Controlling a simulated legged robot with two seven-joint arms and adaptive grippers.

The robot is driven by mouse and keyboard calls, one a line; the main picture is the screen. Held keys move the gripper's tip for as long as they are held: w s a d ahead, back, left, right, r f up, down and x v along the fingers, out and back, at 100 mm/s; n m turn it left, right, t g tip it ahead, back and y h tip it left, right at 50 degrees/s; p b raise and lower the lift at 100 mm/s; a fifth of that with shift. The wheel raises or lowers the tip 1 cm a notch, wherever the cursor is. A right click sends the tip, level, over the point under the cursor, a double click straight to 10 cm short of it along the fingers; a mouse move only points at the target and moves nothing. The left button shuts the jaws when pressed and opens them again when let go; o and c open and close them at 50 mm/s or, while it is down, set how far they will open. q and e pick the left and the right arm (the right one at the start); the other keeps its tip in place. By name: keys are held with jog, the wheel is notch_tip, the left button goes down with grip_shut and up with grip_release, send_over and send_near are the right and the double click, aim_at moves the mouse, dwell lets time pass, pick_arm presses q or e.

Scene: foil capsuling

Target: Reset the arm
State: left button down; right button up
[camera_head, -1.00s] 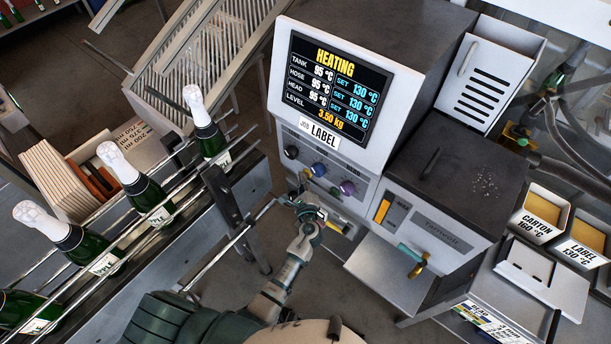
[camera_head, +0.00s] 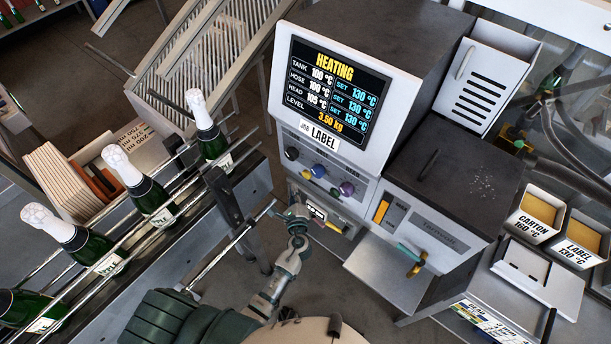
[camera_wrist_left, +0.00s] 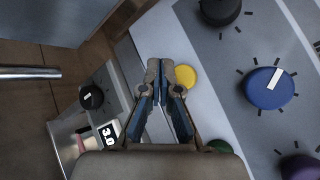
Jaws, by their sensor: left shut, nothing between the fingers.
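My left arm reaches up from the bottom of the head view. Its gripper (camera_head: 297,213) is in front of the lower left of the heating machine (camera_head: 345,75), below the row of knobs. In the left wrist view the gripper (camera_wrist_left: 168,72) is shut and empty, its fingertips together beside a yellow button (camera_wrist_left: 186,77). I cannot tell whether they touch the panel. A blue knob (camera_wrist_left: 268,88) is to the right and a black knob (camera_wrist_left: 220,10) above. The screen reads HEATING, tank 100, hose 100, head 105, all set to 130 °C. My right gripper is not in view.
Green bottles with white foil tops (camera_head: 132,180) stand between rails on the conveyor at left. A metal shelf (camera_head: 390,283) juts from the machine's front. CARTON (camera_head: 536,214) and LABEL (camera_head: 580,240) bins stand at right. Bare floor shows below the machine.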

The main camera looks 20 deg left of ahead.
pick_arm(q)
jog(key=shift+s+a, duration=0.25)
jog(key=shift+s, duration=0.5)
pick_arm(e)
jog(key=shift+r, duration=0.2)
